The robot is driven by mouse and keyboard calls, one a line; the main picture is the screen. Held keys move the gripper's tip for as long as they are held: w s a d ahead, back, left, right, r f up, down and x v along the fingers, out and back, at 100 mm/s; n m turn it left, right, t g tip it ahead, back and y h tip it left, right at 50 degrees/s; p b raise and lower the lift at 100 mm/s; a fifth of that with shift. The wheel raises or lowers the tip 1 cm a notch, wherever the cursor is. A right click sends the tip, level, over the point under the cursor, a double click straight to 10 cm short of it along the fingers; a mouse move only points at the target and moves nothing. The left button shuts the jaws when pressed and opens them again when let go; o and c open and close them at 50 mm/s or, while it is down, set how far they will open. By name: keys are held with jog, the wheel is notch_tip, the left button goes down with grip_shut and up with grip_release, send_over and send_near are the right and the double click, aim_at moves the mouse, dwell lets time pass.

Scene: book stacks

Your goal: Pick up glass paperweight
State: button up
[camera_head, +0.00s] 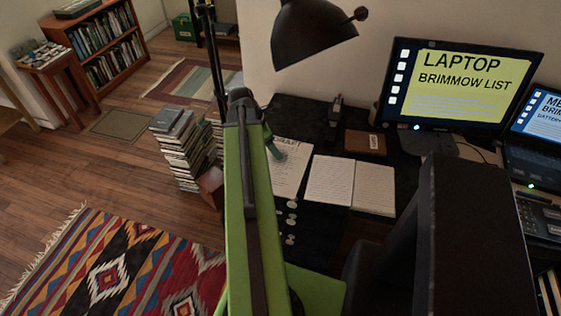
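My arm rises through the middle of the view and hides part of the desk's left side. I cannot make out my gripper's fingers. No held object shows.
An open notebook (352,184), a brown box (365,143), a monitor (460,83) and a laptop (540,125) stand on the desk. A black lamp (310,32) overhangs it. A book stack (182,150) stands left on the floor. A patterned rug (120,262) lies on open floor.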

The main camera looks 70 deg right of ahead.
jog(key=b+x, duration=0.4)
jog(key=x, duration=0.1)
jog(key=shift+s+f+b, duration=0.1)
jog(key=shift+s+b, duration=0.05)
jog(key=shift+b, duration=0.25)
grip_shut()
